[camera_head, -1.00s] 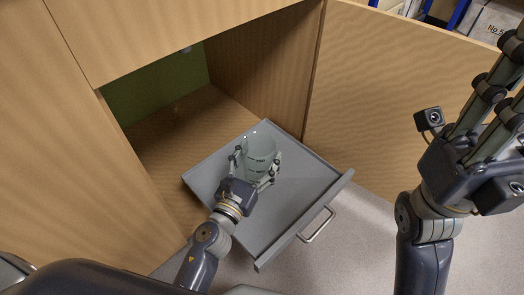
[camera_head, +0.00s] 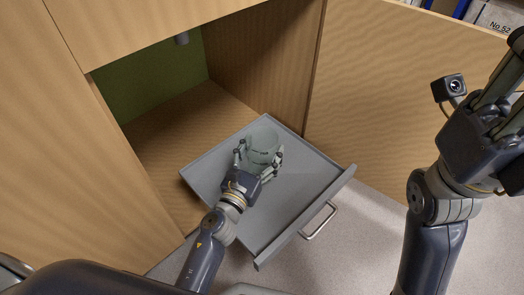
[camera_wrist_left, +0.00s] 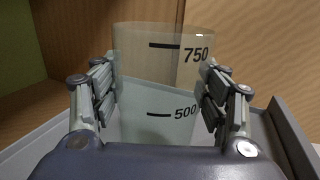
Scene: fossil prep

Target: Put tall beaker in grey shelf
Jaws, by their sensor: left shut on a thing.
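The tall beaker (camera_head: 263,138) is clear glass with dark volume marks. It stands or hovers over the grey shelf (camera_head: 290,205), a pull-out tray with low walls; I cannot tell whether its base touches. My left gripper (camera_head: 259,158) is shut on the beaker, one finger on each side. In the left wrist view the beaker (camera_wrist_left: 158,55) looks upright between the fingers, its 750 and 500 marks facing me; its base is hidden. My right gripper (camera_head: 503,80) is raised at the right, away from the shelf, its fingertips partly cut off by the frame.
The shelf sticks out of an open wooden cabinet (camera_head: 175,120) with a green back panel. A metal handle (camera_head: 318,222) is on the shelf's front. A wooden door panel (camera_head: 405,100) stands to the right. The shelf's front part is bare.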

